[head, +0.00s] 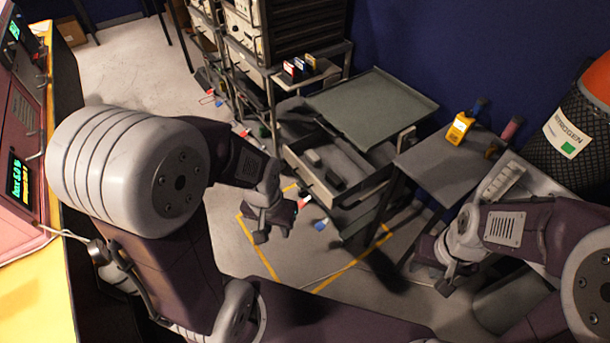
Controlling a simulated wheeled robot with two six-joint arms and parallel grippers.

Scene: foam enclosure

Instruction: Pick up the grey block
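A small grey block (312,157) lies in the open drawer (318,183) of a grey cart. A darker block (334,180) lies in the same drawer, a little nearer to me. My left gripper (272,230) hangs over the floor, to the left of the drawer and nearer to me, apart from both blocks. Its fingers look spread, with nothing visible between them. My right gripper (437,272) points down at the lower right, near the small side table and away from the drawer. Its fingertips are dark and partly hidden, so its opening is unclear.
The cart's green-grey top (373,108) overhangs the drawer's back. A nitrogen cylinder (565,135) stands at the right. An equipment rack (270,45) stands behind. Yellow tape (258,248) marks open floor.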

